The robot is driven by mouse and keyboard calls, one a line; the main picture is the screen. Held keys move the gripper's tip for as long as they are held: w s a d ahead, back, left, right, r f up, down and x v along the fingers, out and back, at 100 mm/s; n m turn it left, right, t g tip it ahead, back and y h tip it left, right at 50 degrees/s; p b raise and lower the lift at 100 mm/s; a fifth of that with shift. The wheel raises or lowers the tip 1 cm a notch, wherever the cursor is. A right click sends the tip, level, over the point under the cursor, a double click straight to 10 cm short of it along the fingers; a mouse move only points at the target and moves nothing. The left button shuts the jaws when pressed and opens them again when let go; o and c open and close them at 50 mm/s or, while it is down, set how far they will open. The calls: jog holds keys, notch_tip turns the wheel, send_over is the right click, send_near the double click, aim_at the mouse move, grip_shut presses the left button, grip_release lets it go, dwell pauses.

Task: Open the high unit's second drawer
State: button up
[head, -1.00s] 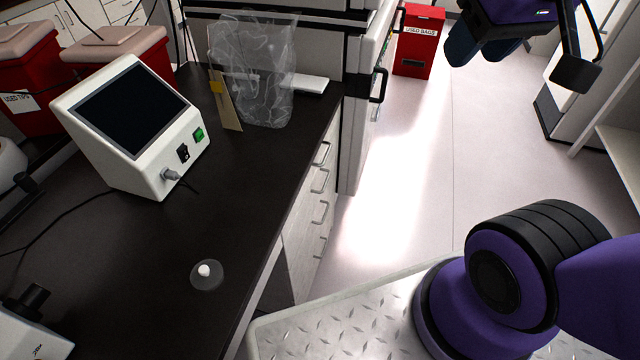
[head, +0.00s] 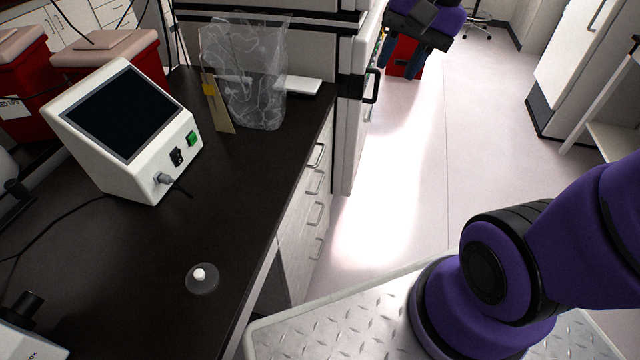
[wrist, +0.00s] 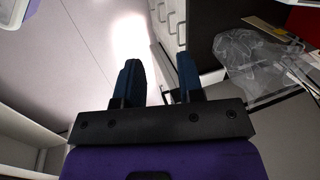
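A stack of white drawers (head: 300,205) with several grey bar handles stands under the end of the black bench. All its drawers look shut. The second handle down (head: 314,182) sits below the top handle (head: 317,154). My gripper (head: 404,58) is at the top of the head view, high over the aisle, right of the drawers and well apart from them. In the wrist view my gripper (wrist: 160,75) has its two dark blue fingers spread with nothing between them. White drawer fronts (wrist: 171,22) show beyond the fingers in that view. I cannot tell which cabinet is the high unit.
A tall white unit with a black handle (head: 373,86) stands beyond the bench end. On the bench (head: 130,260) are a white screen device (head: 160,165), a clear bag (head: 262,85) and a small round dish (head: 202,281). The aisle floor (head: 410,170) is clear.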

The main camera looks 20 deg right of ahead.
aim_at(320, 183)
jog(key=w+d+f+m+g+y, duration=0.1)
jog(key=w+f+m+y, duration=0.3)
jog(key=w+f+m, duration=0.55)
jog(key=w+f+m+y, duration=0.5)
jog(key=w+f+m, duration=0.2)
jog(key=f, duration=0.5)
jog(key=w+d+f+m+t, duration=0.15)
jog(key=f+m+t, duration=0.25)
jog(key=f+m, duration=0.8)
jog(key=w+d+f+m+t, duration=0.1)
jog(key=d+f+m+t, duration=0.4)
jog(key=f, duration=1.2)
jog(key=w+a+m, duration=0.1)
jog(key=w+a, duration=0.1)
jog(key=a, duration=0.1)
jog(key=w+a+f+m, duration=0.1)
jog(key=w+a, duration=0.1)
jog(key=a, duration=0.2)
jog(key=w+a+f+m, duration=0.1)
jog(key=a, duration=0.3)
jog(key=shift+w, duration=0.4)
grip_shut()
